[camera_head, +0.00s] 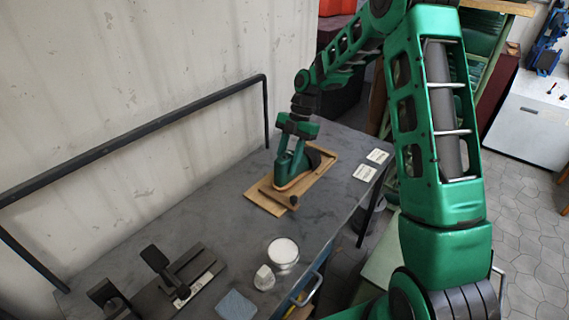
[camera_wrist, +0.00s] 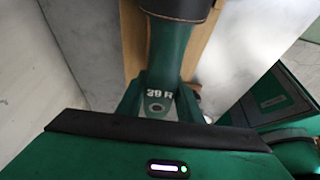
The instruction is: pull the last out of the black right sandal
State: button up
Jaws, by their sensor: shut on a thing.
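My gripper (camera_wrist: 158,108) is shut on the green last (camera_wrist: 170,55), which is marked "39 R" in the wrist view. The black right sandal (camera_wrist: 178,9) shows at the top edge of that view, around the far part of the last. In the head view the black sandal (camera_head: 312,159) is at the wooden board (camera_head: 264,200) on the grey bench, with my gripper (camera_head: 285,160) over its near left end. The last and my green fingers are hard to tell apart there. How far the last is inside the sandal is hidden.
Two white cards (camera_head: 365,173) lie right of the board. A round white-topped container (camera_head: 283,251), a small white object (camera_head: 264,278), a blue cloth (camera_head: 236,306) and dark tools (camera_head: 165,270) stand nearer. A black rail (camera_head: 140,143) runs along the wall. Mid-bench is clear.

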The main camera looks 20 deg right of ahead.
aim_at(278, 161)
jog(key=shift+w+r, duration=0.1)
jog(key=shift+r, duration=0.05)
jog(key=shift+a, duration=0.2)
jog(key=shift+s+a+r, duration=0.1)
jog(key=shift+s+a, duration=0.55)
jog(key=shift+a, duration=0.15)
jog(key=shift+s+a, duration=0.1)
jog(key=shift+a, duration=0.05)
jog(key=shift+s+a, duration=0.55)
jog(key=shift+a, duration=0.3)
jog(key=shift+s+a, duration=0.1)
jog(key=shift+a, duration=0.05)
jog(key=shift+s+a+r, duration=0.1)
jog(key=shift+s+a, duration=0.5)
jog(key=shift+a, duration=0.25)
jog(key=shift+a, duration=0.1)
dwell(0.3)
jog(key=shift+s+a, duration=0.65)
jog(key=shift+a, duration=0.25)
